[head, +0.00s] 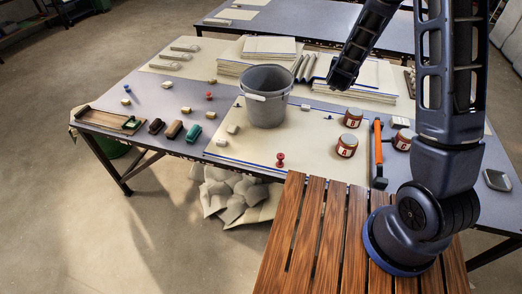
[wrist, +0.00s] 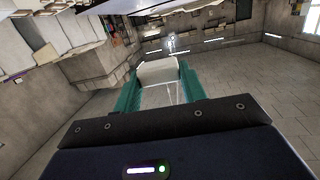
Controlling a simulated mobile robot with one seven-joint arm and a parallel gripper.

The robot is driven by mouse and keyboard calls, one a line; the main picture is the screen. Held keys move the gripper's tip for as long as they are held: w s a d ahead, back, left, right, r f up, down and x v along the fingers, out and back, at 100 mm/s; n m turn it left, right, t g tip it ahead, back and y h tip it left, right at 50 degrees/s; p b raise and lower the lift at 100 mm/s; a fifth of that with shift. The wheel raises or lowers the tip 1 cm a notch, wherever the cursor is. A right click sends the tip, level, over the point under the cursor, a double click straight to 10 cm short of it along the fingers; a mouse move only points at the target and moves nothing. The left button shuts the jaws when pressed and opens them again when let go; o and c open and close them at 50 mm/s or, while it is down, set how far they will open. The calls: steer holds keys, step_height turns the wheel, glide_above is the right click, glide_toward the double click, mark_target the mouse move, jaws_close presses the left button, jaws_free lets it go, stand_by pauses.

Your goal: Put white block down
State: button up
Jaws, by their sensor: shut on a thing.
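In the wrist view, my gripper (wrist: 160,84) has its two teal fingers closed on a white block (wrist: 158,70), which sits between the fingertips. The block is off any surface there, with floor and walls behind it. In the head view a dark part of my arm hangs over the back of the near table (head: 150,170), but I cannot make out the fingers or the held block.
A grey bucket (head: 266,96) stands on a cream sheet (head: 325,150). Red jars (head: 347,146), an orange-handled tool (head: 378,150), a red peg (head: 280,160) and several small blocks surround it. Stacked sheets (head: 238,62) lie behind. Front centre of the sheet has bare room.

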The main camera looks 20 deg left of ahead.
steer(key=s+a+n+y, duration=0.2)
steer(key=s+a+y, duration=0.1)
steer(key=s+a, duration=1.3)
steer(key=n+y, duration=0.2)
glide_above(261, 152)
step_height(261, 152, down, 8)
steer(key=shift+f, duration=0.75)
step_height(261, 152, down, 20)
steer(key=shift+r, duration=0.25)
steer(key=shift+f, duration=0.2)
steer(key=o, duration=0.9)
steer(key=shift+o, duration=0.2)
steer(key=shift+s, duration=0.1)
